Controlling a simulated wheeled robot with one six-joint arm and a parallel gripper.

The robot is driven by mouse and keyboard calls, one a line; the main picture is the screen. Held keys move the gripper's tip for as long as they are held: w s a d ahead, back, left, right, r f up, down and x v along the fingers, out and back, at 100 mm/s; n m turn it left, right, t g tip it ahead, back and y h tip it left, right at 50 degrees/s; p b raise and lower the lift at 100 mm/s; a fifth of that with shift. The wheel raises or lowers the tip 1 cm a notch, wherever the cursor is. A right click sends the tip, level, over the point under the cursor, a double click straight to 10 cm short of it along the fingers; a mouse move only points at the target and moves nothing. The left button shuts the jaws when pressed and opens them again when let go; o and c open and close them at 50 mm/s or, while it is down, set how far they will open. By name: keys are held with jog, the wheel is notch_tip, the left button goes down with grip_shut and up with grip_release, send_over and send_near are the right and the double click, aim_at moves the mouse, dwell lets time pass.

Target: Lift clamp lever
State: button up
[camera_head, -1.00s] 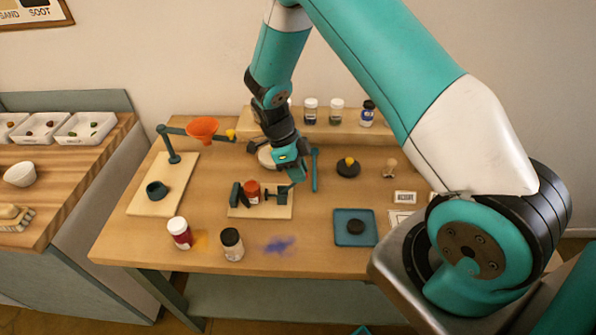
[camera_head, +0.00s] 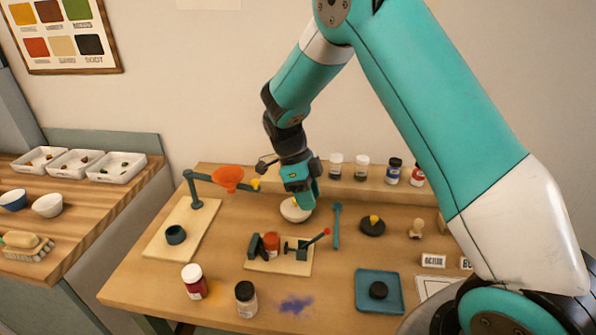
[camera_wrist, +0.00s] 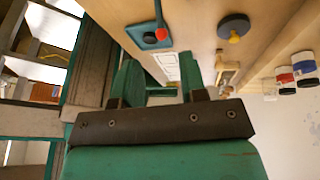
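The clamp (camera_head: 302,254) stands on a pale board on the table. Its lever (camera_head: 318,238) slopes up to the right and ends in a red knob (camera_head: 326,231). A red-brown jar (camera_head: 271,243) sits at the clamp, beside a dark block. My gripper (camera_head: 304,199) is above and behind the clamp, in front of the white bowl, and apart from the lever. In the wrist view my gripper (camera_wrist: 160,72) has its two fingers spread with nothing between them. A red-ended rod, likely the lever (camera_wrist: 159,20), shows beyond the fingers.
A teal tray (camera_head: 364,306) with a black puck lies right of the clamp. Two jars (camera_head: 193,282) (camera_head: 246,299) stand at the front left. The white bowl (camera_head: 291,213) is close behind my gripper. An orange funnel (camera_head: 228,178) hangs on a stand at left.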

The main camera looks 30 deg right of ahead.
jog(key=b+v, duration=0.1)
jog(key=v, duration=0.7)
jog(key=shift+r, duration=0.4)
jog(key=shift+a, duration=0.1)
jog(key=s+a+r+n+t+y, duration=0.1)
jog(key=s+a+n, duration=0.3)
jog(key=s+n, duration=0.5)
jog(key=s+a+r+n+t+y, duration=0.1)
jog(key=s+a+r+n+y, duration=0.2)
jog(key=s+n, duration=0.5)
jog(key=s+a+r+n+t+y, duration=0.2)
jog(key=s+a+r+n, duration=0.2)
jog(key=s+n, duration=0.5)
jog(key=a+n, duration=0.1)
jog(key=n, duration=0.6)
jog(key=shift+s+a, duration=0.2)
jog(key=shift+s, duration=0.15)
